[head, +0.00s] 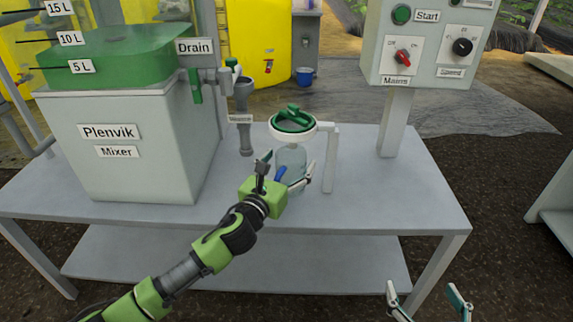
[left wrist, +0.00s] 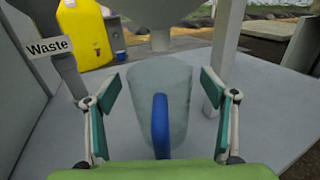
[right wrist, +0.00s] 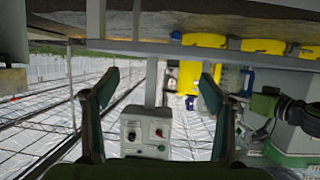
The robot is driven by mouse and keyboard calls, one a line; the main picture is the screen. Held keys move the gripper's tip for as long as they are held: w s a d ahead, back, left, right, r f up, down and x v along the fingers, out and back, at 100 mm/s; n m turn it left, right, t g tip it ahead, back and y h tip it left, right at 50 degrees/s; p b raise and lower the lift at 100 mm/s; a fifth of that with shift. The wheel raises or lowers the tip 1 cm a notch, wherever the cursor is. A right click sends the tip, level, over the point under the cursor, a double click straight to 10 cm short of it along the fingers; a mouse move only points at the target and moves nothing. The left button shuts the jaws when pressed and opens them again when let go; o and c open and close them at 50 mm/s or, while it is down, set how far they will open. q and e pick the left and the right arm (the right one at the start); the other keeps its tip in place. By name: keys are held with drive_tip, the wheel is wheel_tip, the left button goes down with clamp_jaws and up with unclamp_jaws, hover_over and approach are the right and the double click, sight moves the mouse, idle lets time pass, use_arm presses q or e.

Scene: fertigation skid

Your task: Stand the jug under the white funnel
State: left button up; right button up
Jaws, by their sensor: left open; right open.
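The clear jug (head: 291,158) with a blue handle stands upright on the grey bench, under the white funnel (head: 310,126). In the left wrist view the jug (left wrist: 180,80) shows with its blue handle (left wrist: 160,125) facing my gripper, and the funnel's underside (left wrist: 160,40) shows above and behind its rim. My left gripper (head: 286,166) is open, with one finger on each side of the jug and visible gaps in its wrist view. My right gripper (head: 427,292) is open and empty in front of the bench.
A green strainer-like piece (head: 292,119) sits in the funnel. The funnel's white stand post (head: 329,160) is close to the jug's right. The Waste drain pipe (head: 243,120) and Plenvik mixer (head: 150,160) are at left. The control box (head: 430,45) is at right.

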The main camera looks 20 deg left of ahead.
sight(277, 178)
use_arm(q)
drive_tip(key=shift+r, duration=0.15)
